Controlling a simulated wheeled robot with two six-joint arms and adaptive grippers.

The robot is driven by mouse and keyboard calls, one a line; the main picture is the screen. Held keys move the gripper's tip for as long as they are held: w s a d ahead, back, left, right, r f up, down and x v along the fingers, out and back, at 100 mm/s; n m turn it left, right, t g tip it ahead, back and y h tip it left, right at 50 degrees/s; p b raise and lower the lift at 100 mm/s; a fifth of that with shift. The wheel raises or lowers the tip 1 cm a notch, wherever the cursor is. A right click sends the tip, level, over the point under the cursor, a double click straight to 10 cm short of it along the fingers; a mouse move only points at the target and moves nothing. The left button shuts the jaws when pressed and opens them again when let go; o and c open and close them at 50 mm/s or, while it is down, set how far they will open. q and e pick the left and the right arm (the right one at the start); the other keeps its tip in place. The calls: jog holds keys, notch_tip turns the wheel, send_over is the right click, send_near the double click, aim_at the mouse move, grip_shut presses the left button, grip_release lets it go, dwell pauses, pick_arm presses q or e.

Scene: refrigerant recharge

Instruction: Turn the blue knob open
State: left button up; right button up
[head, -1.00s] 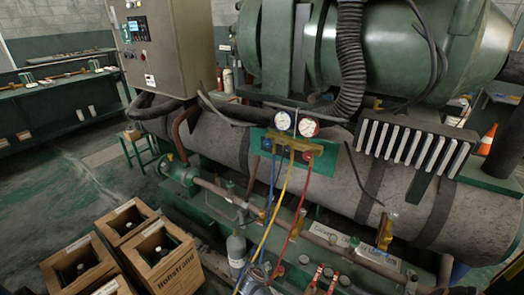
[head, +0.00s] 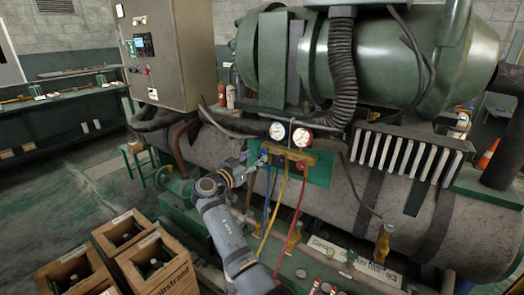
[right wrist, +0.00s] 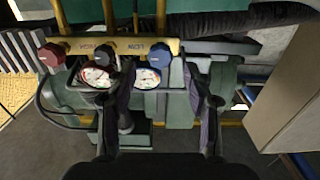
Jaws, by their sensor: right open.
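The manifold (head: 322,160) has two gauges and colored hoses, and it appears upside down in the right wrist view. The blue knob (right wrist: 158,55) is at its right there, with a dark knob (right wrist: 104,58) in the middle and a red knob (right wrist: 51,56) at the left. My right gripper (right wrist: 160,76) is open and empty, its fingers pointing at the manifold on either side of the blue knob's line. I cannot tell whether the fingertips reach past the knob. In the head view my right gripper (head: 256,163) covers most of the blue knob's area. My left gripper is not in view.
Blue, yellow (head: 272,215) and red (head: 291,222) hoses hang below the manifold. A large grey pipe (head: 335,192) runs behind it, under a green tank (head: 390,62). Wooden crates (head: 155,265) stand at the lower left, and a control cabinet (head: 165,60) stands behind.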

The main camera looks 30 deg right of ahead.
aim_at(261, 153)
jog(key=p+x, duration=0.1)
jog(key=x, duration=0.4)
jog(key=shift+w+d+f, duration=0.1)
jog(key=shift+d, duration=0.15)
jog(key=shift+c, duration=0.4)
grip_shut()
